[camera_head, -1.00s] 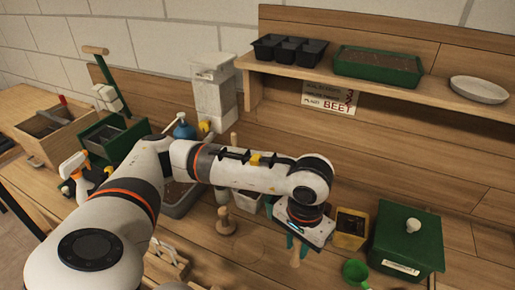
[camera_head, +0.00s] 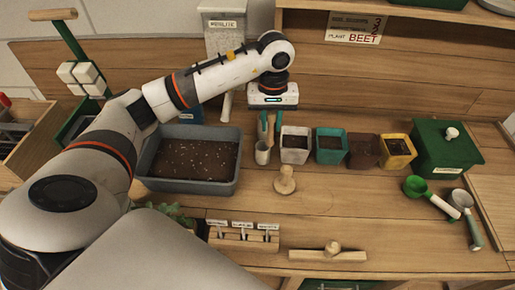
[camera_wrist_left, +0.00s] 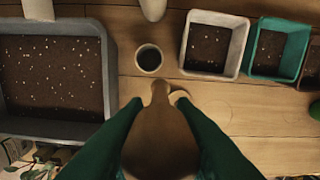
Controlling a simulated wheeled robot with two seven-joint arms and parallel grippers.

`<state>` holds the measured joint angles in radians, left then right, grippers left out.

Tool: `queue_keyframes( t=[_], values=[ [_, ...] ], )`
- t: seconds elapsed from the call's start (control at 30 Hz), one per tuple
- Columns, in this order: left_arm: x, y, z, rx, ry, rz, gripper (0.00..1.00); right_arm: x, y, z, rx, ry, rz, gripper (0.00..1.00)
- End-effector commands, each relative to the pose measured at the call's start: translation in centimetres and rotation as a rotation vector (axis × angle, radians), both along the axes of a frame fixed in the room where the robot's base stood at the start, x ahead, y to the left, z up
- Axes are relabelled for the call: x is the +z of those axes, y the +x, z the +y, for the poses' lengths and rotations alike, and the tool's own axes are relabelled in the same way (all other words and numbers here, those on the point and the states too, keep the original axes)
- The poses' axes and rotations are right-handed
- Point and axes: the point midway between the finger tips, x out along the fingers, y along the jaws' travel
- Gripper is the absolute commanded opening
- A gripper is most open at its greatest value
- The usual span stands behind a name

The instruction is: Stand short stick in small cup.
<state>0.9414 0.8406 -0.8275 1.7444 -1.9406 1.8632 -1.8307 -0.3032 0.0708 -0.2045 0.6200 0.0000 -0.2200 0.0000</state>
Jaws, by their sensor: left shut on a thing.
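The small cup (camera_head: 262,154) is light grey and stands upright on the bench between the soil tray and the white pot. In the left wrist view the cup (camera_wrist_left: 149,59) shows its dark round opening. My left gripper (camera_head: 269,124) points down just behind and above the cup in the head view. Its green fingers are shut on the short stick (camera_wrist_left: 160,140), a brown wooden piece with a narrowed end. The stick looks roughly upright and shows apart from the cup's opening in the wrist view. Its upper part is hidden by the gripper. My right gripper is not in view.
A grey soil tray (camera_head: 190,188) lies left of the cup. White (camera_head: 294,156), teal (camera_head: 330,158), brown and yellow pots stand in a row to the right. A wooden tamper (camera_head: 286,183) stands in front. A green box (camera_head: 445,158) and scoops lie farther right.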

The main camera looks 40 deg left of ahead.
Motion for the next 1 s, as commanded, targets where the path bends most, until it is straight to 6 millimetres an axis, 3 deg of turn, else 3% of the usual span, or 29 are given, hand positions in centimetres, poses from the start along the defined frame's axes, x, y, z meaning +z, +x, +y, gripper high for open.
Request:
queue_keyframes(
  t=[0.1, 0.2, 0.5, 0.9, 1.0],
  values=[
    [-0.4, 1.6, 2.7, 0.139, -0.002, 0.003, 0.01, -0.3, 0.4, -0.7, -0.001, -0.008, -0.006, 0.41],
    [-1.1, 2.0, 3.8, 0.191, 0.000, 0.006, 0.01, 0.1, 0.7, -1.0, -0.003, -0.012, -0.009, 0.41],
    [-6.0, 2.1, 3.9, 0.199, 0.001, 0.004, 0.01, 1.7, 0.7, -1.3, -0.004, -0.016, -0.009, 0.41],
    [-10.2, 2.1, 3.8, 0.197, -0.001, 0.002, 0.01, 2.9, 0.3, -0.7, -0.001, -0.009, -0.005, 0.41],
    [-10.4, 2.1, 3.9, 0.197, 0.000, -0.001, 0.01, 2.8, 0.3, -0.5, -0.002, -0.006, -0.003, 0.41]
  ],
)
